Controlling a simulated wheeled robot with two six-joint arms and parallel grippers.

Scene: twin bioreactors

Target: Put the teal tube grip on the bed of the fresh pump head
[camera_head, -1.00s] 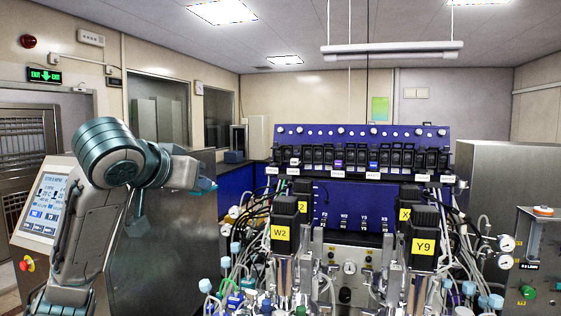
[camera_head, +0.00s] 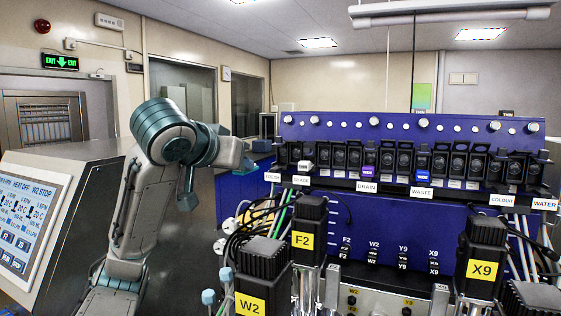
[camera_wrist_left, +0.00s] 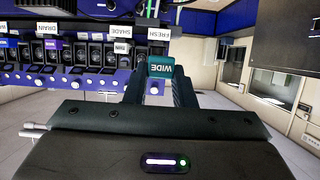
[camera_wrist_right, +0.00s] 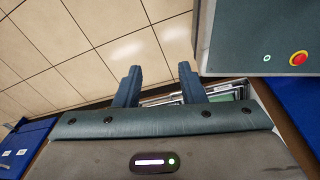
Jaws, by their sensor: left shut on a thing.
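The teal tube grip (camera_wrist_left: 160,68), marked WIDE, is between the fingertips of my left gripper (camera_wrist_left: 160,80) in the left wrist view. The fresh pump head (camera_head: 281,155) is at the left end of the black pump row, above the FRESH label (camera_head: 272,177). In the left wrist view that label stands upside down just beyond the grip, and the head's bed is not clear. In the head view my left gripper (camera_head: 247,163) is left of the fresh head, its grip hidden. My right gripper (camera_wrist_right: 158,86) is open and empty over the floor.
The blue pump panel (camera_head: 350,222) spans the right. Black motors F2 (camera_head: 308,213), W2 (camera_head: 262,272) and X9 (camera_head: 484,243) rise before it, with tubing around. A steel cabinet with a screen (camera_head: 35,222) stands left. A pale grip (camera_head: 306,165) sits by SHADE.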

